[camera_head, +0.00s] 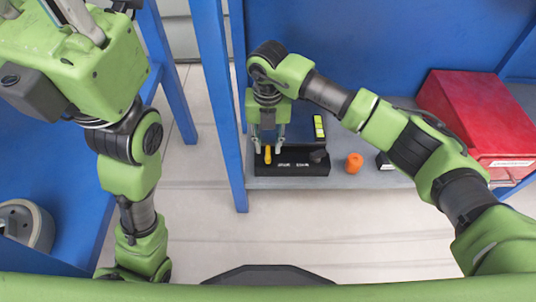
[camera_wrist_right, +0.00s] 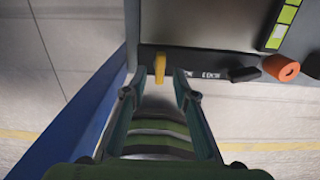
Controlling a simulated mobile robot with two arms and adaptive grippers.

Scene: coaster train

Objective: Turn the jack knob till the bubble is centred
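A dark device with a black front strip (camera_head: 290,170) sits on the grey shelf. A small yellow lever (camera_head: 267,155) stands at the strip's left, beside white lettering that reads LOCK in the wrist view. A black knob (camera_head: 319,156) is at its right end. An orange knob-like piece (camera_head: 354,162) is right of the strip. My right gripper (camera_head: 268,146) is open, fingers either side of the yellow lever (camera_wrist_right: 160,67), apparently apart from it. My left gripper (camera_head: 45,12) is cut off at top left.
A red box (camera_head: 480,120) stands on the shelf at the right. A small dark block (camera_head: 384,161) lies right of the orange piece. A blue post (camera_head: 216,100) rises close to the left of my right gripper. The floor in front is clear.

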